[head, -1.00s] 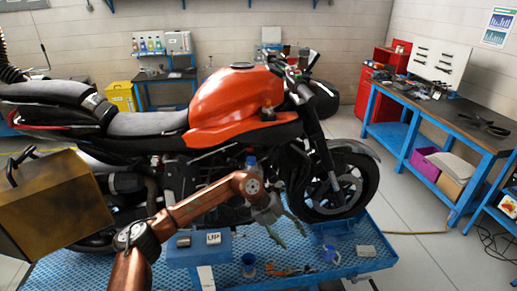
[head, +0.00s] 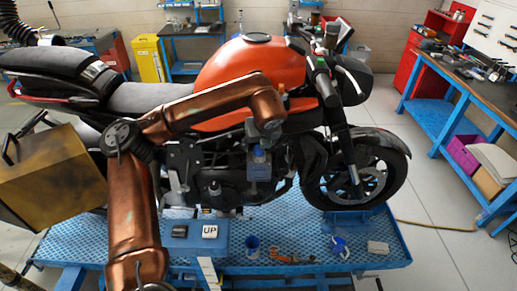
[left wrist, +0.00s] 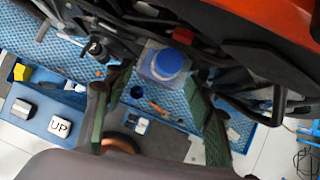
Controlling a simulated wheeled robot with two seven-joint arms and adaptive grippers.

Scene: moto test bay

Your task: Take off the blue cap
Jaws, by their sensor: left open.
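The blue cap (left wrist: 168,62) is round and sits on a translucent reservoir (left wrist: 150,74) on the motorcycle's side. In the head view, the blue cap (head: 259,153) tops the reservoir (head: 259,171) below the orange tank. My left gripper (left wrist: 160,76) is open, with its green fingers apart to either side of the cap in the wrist picture. No contact with the cap shows. In the head view, my left gripper (head: 266,131) is close above the cap, and its fingers are hard to make out. My right gripper is not in view.
The motorcycle (head: 250,68) stands on a blue perforated platform (head: 100,245). Its frame and fork crowd the reservoir. A blue box with an UP button (head: 210,231), a blue cup (head: 253,244) and a white block (head: 378,247) are on the platform's front. A workbench (head: 475,90) stands at right.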

